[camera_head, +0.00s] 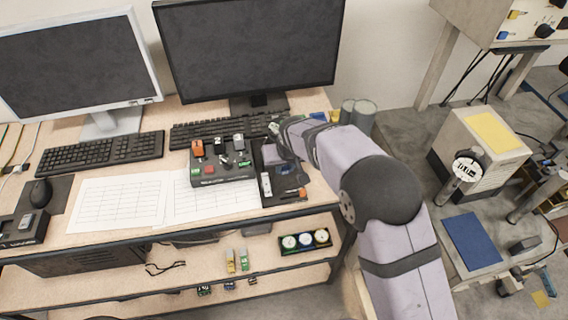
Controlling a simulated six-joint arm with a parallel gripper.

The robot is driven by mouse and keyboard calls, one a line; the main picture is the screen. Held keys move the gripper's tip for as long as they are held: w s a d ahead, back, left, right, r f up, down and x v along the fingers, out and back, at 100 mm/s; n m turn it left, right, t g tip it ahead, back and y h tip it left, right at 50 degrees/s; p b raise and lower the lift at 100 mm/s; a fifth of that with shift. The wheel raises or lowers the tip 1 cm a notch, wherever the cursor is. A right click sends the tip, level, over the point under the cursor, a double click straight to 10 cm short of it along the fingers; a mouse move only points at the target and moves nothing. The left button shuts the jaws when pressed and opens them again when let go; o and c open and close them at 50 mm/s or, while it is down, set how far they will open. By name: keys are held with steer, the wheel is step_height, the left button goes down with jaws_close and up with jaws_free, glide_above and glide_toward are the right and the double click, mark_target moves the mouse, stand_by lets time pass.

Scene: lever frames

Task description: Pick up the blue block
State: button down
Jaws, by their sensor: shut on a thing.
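My arm reaches in from the lower right, and my gripper (279,150) is at its far end, over the dark tray (285,200) on the desk. The gripper is small and partly hidden by my own wrist. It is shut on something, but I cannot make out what. A small blue patch (318,116) shows on the desk just behind my arm, beside a yellow one. I cannot tell whether it is the blue block. No blue block shows clearly between the fingers.
A control box (222,168) with levers and buttons stands left of the tray. A keyboard (215,132) and a monitor (250,50) are behind. Two grey cylinders (358,113) stand close behind my arm. Paper sheets (120,203) cover the desk's left front.

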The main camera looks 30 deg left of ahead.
steer(key=shift+r, duration=0.1)
steer(key=shift+r+b, duration=0.3)
steer(key=shift+b, duration=0.2)
steer(key=shift+r, duration=0.15)
steer(key=shift+s+d+b, duration=0.3)
steer(key=shift+b, duration=0.1)
steer(key=shift+s+d+r+b, duration=0.25)
steer(key=shift+s+d+b, duration=0.3)
steer(key=shift+b, duration=0.05)
steer(key=shift+s+d+r+b, duration=0.2)
steer(key=shift+s+d+b, duration=0.3)
steer(key=shift+b, duration=0.05)
step_height(320, 180, up, 13)
steer(key=b, duration=0.2)
steer(key=shift+r, duration=0.1)
steer(key=shift+w+a+p, duration=0.1)
steer(key=shift+w+p, duration=0.05)
steer(key=shift+p, duration=0.5)
